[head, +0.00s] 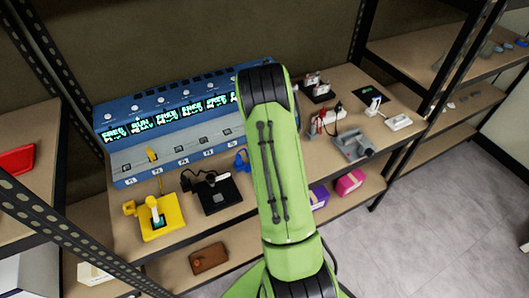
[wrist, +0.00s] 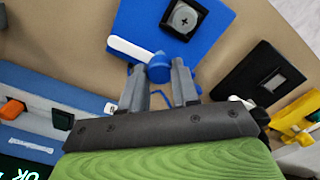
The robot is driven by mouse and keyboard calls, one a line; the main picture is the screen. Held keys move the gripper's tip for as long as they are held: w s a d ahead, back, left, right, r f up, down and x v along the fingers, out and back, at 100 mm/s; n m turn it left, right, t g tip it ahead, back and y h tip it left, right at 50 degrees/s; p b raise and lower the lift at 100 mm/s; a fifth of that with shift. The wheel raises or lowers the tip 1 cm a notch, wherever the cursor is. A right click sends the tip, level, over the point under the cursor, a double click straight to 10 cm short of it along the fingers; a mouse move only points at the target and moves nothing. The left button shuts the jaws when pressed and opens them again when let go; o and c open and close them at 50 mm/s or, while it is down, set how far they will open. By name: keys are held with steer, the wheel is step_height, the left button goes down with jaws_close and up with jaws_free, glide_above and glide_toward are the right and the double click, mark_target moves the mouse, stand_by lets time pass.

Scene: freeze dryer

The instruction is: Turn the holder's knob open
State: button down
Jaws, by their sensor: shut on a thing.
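The blue holder (wrist: 205,42) shows in the wrist view as a flat blue plate with a dark square and a grey round piece on it. Its round blue knob (wrist: 158,69) is at the plate's near edge, with a white bar (wrist: 130,48) beside it. My gripper (wrist: 158,78) has its two grey fingers on either side of the knob and is shut on it. In the head view only a small part of the blue holder (head: 241,161) shows; my green arm hides the rest and my gripper.
The blue freeze dryer (head: 120,160) with lit displays stands behind on the bench. A yellow holder (head: 160,226) and a black holder (head: 217,197) stand left of the blue one. Several small devices, including a grey one (head: 353,146), lie to the right. Boxes sit on the lower shelf.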

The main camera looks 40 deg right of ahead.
stand_by(0.3)
steer(key=c, duration=0.8)
jaws_free()
step_height(320, 180, up, 16)
steer(key=p, duration=0.2)
steer(key=shift+f+p, duration=0.1)
steer(key=shift+p, duration=0.3)
